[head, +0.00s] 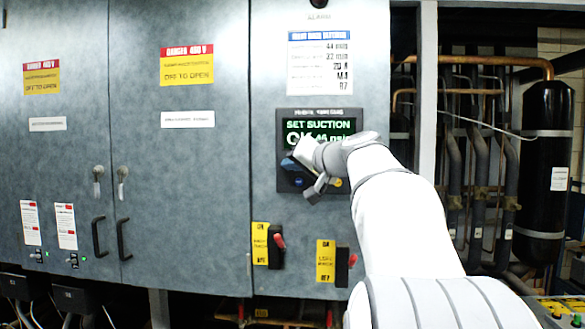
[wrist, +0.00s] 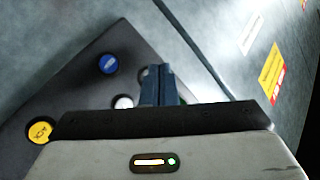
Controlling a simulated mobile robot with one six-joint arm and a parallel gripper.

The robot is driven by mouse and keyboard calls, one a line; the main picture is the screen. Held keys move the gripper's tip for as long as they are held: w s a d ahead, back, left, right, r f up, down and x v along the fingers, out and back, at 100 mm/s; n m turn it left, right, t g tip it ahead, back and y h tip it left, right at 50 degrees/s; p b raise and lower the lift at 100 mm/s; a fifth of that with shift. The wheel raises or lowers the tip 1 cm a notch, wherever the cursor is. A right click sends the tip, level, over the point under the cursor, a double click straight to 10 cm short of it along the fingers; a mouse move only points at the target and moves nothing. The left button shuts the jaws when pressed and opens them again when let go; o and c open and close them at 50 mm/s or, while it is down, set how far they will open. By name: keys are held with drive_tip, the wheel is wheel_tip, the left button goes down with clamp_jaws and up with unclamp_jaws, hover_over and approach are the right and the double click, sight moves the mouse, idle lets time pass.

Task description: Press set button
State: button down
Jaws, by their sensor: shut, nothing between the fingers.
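The control panel is a dark plate with a lit screen (head: 318,126) that reads "SET SUCTION" and, below, "OK" with a partly covered value. In the wrist view the panel (wrist: 75,85) carries a blue button (wrist: 108,64), a white button (wrist: 124,102) and a yellow button (wrist: 40,130). I cannot read which is the set button. My gripper (wrist: 159,70) is shut and empty, its tips over the panel just right of the white and blue buttons. I cannot tell whether the tips touch anything. In the head view my wrist covers much of the panel's lower half.
Below the panel are two red-handled switches (head: 279,241) (head: 352,261) with yellow labels. Grey cabinet doors (head: 180,190) with black handles stand at the left. Pipes and a black cylinder (head: 545,160) stand at the right.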

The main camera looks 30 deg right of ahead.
drive_tip(key=shift+s+a, duration=0.15)
drive_tip(key=shift+s, duration=0.1)
drive_tip(key=s+a+b, duration=0.1)
drive_tip(key=s, duration=0.1)
drive_tip(key=s+a+b, duration=0.1)
drive_tip(key=s+b, duration=0.1)
drive_tip(key=shift+a, duration=0.4)
idle(0.8)
